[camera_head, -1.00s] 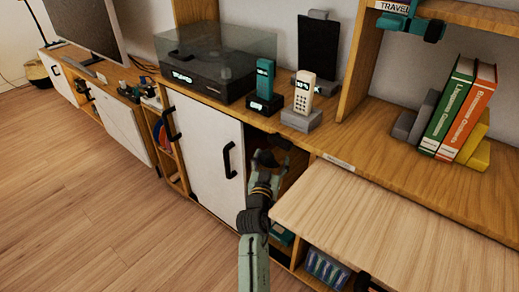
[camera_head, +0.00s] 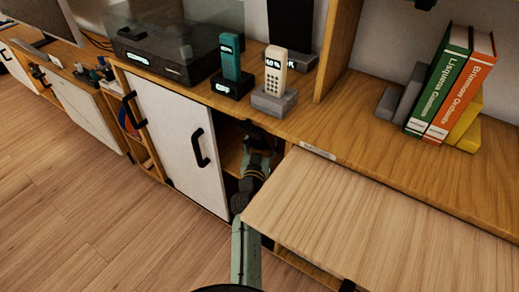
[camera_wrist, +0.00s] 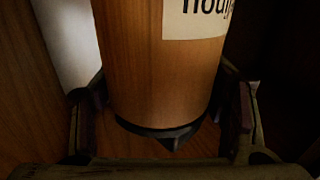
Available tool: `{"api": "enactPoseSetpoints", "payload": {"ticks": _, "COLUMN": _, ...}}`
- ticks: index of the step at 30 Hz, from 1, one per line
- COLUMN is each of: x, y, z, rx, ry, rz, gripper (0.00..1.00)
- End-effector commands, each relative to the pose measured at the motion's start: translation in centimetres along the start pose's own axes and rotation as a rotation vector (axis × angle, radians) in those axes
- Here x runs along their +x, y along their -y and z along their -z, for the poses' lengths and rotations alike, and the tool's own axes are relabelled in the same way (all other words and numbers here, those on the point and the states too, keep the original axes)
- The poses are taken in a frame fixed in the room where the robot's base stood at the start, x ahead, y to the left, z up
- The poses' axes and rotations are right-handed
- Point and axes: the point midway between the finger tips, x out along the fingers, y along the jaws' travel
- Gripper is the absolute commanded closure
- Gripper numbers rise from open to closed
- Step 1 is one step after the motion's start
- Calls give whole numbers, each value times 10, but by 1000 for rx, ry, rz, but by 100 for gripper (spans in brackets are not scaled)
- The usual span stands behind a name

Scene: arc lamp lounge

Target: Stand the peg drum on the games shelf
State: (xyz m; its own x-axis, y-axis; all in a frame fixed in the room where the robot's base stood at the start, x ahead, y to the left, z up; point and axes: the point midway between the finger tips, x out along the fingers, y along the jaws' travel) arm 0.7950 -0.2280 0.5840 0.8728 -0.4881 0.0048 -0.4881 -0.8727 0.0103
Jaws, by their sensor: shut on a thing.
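The peg drum (camera_wrist: 150,60) is an upright wooden cylinder with a dark base rim and a pale label, cut off at the top of the wrist view. My gripper (camera_wrist: 163,108) has a finger on each side of it and is shut on it. In the head view my arm reaches into an open cabinet compartment (camera_head: 231,157) under the worktop; the drum and fingertips are hidden there. I cannot tell which compartment is the games shelf; a small label (camera_head: 318,151) on the worktop edge is unreadable.
A white door (camera_head: 172,140) with a black handle stands left of the opening. A light wooden panel (camera_head: 390,230) juts out close on the right. Handsets in docks (camera_head: 272,100) and leaning books (camera_head: 455,90) stand on the worktop (camera_head: 360,140). The floor (camera_head: 90,220) at left is clear.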

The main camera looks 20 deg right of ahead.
Motion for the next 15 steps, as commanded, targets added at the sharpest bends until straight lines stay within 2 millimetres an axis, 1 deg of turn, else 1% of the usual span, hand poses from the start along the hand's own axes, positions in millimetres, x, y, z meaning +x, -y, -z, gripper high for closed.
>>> {"api": "enactPoseSetpoints", "payload": {"ticks": 4, "x": 0, "y": 0, "z": -22, "rx": -1, "ry": -1, "rz": 0, "gripper": 94}}
{"api": "enactPoseSetpoints", "payload": {"ticks": 7, "x": 0, "y": 0, "z": -33, "rx": -1, "ry": -2, "rz": 1, "gripper": 94}}
{"api": "enactPoseSetpoints", "payload": {"ticks": 9, "x": 0, "y": 0, "z": -36, "rx": -1, "ry": -3, "rz": 1, "gripper": 94}}
{"api": "enactPoseSetpoints", "payload": {"ticks": 15, "x": 0, "y": 1, "z": -35, "rx": 0, "ry": -4, "rz": 2, "gripper": 94}}
